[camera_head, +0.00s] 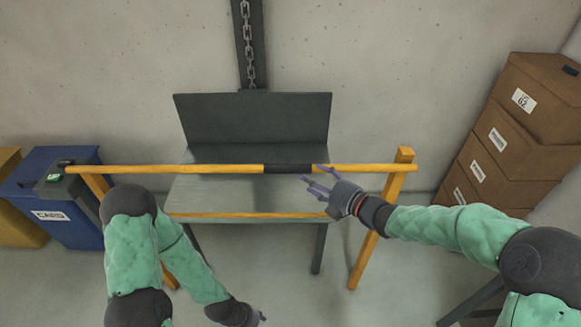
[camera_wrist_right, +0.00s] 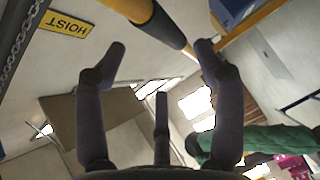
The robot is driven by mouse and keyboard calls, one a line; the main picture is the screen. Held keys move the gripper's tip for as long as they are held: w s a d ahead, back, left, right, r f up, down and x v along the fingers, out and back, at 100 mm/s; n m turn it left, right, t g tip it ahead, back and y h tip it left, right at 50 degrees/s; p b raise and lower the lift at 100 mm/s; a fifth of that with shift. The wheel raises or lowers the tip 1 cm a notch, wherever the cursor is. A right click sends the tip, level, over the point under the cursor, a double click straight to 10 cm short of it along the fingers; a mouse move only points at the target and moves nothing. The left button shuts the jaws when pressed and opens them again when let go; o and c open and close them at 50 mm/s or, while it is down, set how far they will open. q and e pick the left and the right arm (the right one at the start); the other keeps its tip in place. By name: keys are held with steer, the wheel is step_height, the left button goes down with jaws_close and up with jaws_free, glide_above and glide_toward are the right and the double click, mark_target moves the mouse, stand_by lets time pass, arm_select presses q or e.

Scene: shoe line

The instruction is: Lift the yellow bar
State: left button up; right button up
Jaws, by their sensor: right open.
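The yellow bar (camera_head: 190,169) runs level across the front of a grey bench, with a black section (camera_head: 288,168) right of its middle. In the right wrist view the bar (camera_wrist_right: 130,8) and its black part cross at the top, beyond the fingertips. My right gripper (camera_head: 315,182) is open and empty, its fingers just below the right end of the black section in the picture; its spread fingers also show in the wrist view (camera_wrist_right: 160,48). My left gripper (camera_head: 259,317) is low at the bottom edge, away from the bar, mostly hidden behind its wrist.
Yellow posts stand at the bar's right end (camera_head: 378,225) and left end (camera_head: 97,190). A lower yellow rail (camera_head: 245,215) runs below. The grey bench (camera_head: 215,190) and hanging chain (camera_head: 247,45) are behind. Stacked cartons (camera_head: 490,160) stand right, a blue bin (camera_head: 75,215) left.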

mark_target(295, 169)
steer(key=b+x, duration=0.1)
steer(key=x, duration=0.8)
steer(key=shift+w+a+f+b, duration=0.1)
steer(key=shift+w+b, duration=0.1)
steer(key=shift+b, duration=0.15)
jaws_close()
